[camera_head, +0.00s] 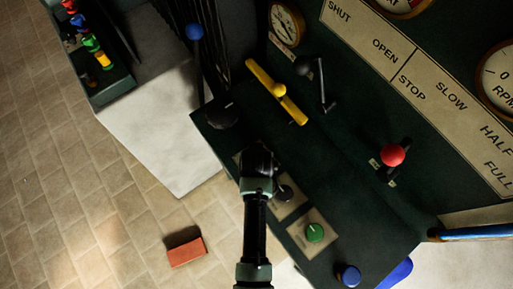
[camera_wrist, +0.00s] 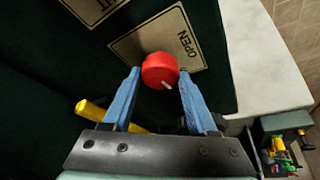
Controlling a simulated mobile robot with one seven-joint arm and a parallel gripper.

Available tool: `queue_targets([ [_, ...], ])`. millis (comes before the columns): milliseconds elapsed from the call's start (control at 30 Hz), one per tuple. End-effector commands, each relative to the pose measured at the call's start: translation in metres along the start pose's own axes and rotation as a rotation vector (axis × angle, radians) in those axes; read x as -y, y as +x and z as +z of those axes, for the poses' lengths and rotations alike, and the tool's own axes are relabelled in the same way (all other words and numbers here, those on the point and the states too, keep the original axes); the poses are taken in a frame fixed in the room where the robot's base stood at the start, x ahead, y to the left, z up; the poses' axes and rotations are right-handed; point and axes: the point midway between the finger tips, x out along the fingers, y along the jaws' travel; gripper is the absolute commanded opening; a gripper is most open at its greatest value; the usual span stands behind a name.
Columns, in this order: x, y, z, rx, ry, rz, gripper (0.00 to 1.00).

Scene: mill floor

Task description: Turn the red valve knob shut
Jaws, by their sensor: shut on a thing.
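The red valve knob (camera_wrist: 159,70) shows in the wrist view, in front of a beige plate (camera_wrist: 184,43) lettered OPEN. A short white mark on the knob's face points to the lower right. My gripper (camera_wrist: 161,78) has its two blue fingers on either side of the knob, shut on it. In the head view my gripper (camera_head: 257,158) is over the green console, and my wrist hides the red knob there.
A yellow-handled lever (camera_head: 277,91), a black lever (camera_head: 313,82) and a red ball lever (camera_head: 393,155) stand close by. A green knob (camera_head: 314,232) and a blue knob (camera_head: 349,275) sit nearer. A brick (camera_head: 187,251) lies on the floor.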

Motion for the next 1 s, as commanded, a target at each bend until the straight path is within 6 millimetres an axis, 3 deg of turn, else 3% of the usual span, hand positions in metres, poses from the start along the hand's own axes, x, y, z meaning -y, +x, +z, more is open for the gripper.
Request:
queue_targets([
  [400,0.0012,-0.0007,-0.0017,-0.003,0.151,0.062,0.03],
  [900,0.001,-0.0004,-0.0019,-0.003,0.168,0.067,0.03],
  [933,0.001,-0.0004,-0.0019,-0.003,0.168,0.067,0.62],
  [1000,0.0009,-0.0004,-0.0018,-0.003,0.168,0.067,0.74],
])
